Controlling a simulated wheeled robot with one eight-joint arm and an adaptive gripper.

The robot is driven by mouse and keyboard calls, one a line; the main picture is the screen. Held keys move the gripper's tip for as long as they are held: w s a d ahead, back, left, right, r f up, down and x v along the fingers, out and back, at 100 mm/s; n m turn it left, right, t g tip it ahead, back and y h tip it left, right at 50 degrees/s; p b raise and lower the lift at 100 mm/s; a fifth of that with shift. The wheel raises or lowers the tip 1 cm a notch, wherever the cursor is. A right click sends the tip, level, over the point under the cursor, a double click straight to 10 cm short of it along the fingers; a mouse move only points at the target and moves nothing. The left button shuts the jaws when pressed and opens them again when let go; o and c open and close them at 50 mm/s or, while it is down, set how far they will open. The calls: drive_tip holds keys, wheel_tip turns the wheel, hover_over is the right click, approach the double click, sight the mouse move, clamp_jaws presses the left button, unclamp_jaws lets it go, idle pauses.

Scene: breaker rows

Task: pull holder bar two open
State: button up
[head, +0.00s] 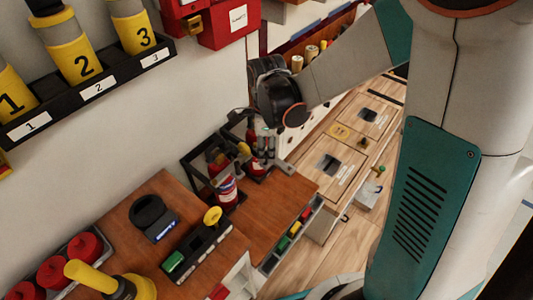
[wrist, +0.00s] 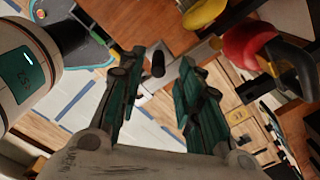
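My gripper (head: 266,160) points down beside the black extinguisher holders at the wall, in the middle of the head view. In the wrist view my gripper (wrist: 158,62) is open, its two green-and-black fingers apart. A short dark rod end (wrist: 158,64) shows between the fingertips, near a pale grey bar (wrist: 200,54); I cannot tell whether either is holder bar two. A red extinguisher (head: 227,190) stands in the nearer black frame. Another red body (wrist: 248,45) and a yellow part (wrist: 203,13) show at the wrist view's upper right. No holder number is readable, and my gripper partly hides the farther holder.
A wooden counter (head: 265,215) lies below the holders, with a tray of coloured blocks (head: 293,235) on its right edge. A black unit with a yellow knob (head: 198,248) stands nearer. Numbered yellow cylinders (head: 77,60) hang in a wall rack. Wooden drawers (head: 325,165) lie to the right.

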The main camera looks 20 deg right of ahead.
wheel_tip(320, 180, up, 9)
drive_tip(key=shift+f, duration=0.15)
idle(0.4)
drive_tip(key=s+d+r+n+t, duration=0.2)
drive_tip(key=s+r+n+t, duration=0.1)
drive_tip(key=s+n, duration=0.4)
drive_tip(key=s+d+r+n+t, duration=0.3)
drive_tip(key=s+n, duration=0.4)
drive_tip(key=n, duration=0.7)
drive_tip(key=shift+d+r+n+t, duration=0.3)
drive_tip(key=shift+r+t, duration=0.15)
drive_tip(key=shift+t, duration=0.15)
